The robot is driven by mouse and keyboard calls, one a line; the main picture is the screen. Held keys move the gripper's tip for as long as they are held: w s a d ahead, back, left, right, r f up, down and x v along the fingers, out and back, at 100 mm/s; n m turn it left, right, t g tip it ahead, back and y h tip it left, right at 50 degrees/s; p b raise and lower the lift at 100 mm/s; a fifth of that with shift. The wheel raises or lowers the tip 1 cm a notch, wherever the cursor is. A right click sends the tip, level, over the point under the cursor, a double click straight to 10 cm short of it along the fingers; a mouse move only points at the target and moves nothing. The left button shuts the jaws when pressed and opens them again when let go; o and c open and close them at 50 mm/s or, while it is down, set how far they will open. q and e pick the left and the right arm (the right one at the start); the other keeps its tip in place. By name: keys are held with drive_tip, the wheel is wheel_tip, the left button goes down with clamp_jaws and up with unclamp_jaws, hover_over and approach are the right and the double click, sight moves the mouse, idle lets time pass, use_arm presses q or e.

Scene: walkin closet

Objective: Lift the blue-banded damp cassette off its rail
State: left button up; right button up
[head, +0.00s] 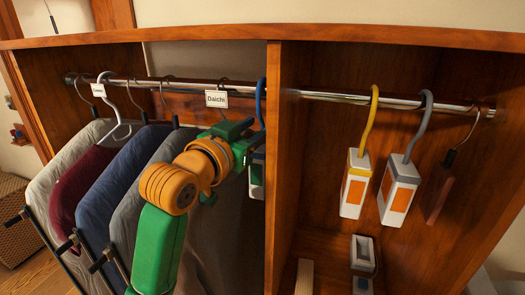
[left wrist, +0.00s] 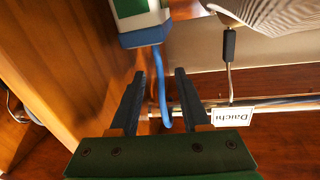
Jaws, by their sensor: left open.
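The blue-banded cassette (head: 257,182) hangs by its blue hook (head: 260,100) on the left rail, close against the wooden divider. In the head view my left arm partly hides it. In the left wrist view the cassette (left wrist: 140,22) shows at the top, white and green with a blue band. My left gripper (head: 248,142) is at the hook, just above the cassette body. In the left wrist view the open fingers (left wrist: 160,76) stand on either side of the blue hook (left wrist: 160,90), with gaps visible. My right gripper is not in view.
The divider (head: 281,170) stands just right of the cassette. A "Daichi" tag (head: 216,99) and several hung garments (head: 125,185) are to the left. Right of the divider hang a yellow-hooked cassette (head: 355,185) and a grey-hooked cassette (head: 399,190).

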sight(262, 126)
use_arm(q)
drive_tip(key=x, duration=0.3)
drive_tip(key=shift+w+d+f, duration=0.1)
drive_tip(key=shift+f, duration=0.1)
drive_tip(key=shift+c, duration=1.3)
drive_tip(key=shift+r, duration=0.1)
clamp_jaws()
drive_tip(key=shift+a, duration=0.25)
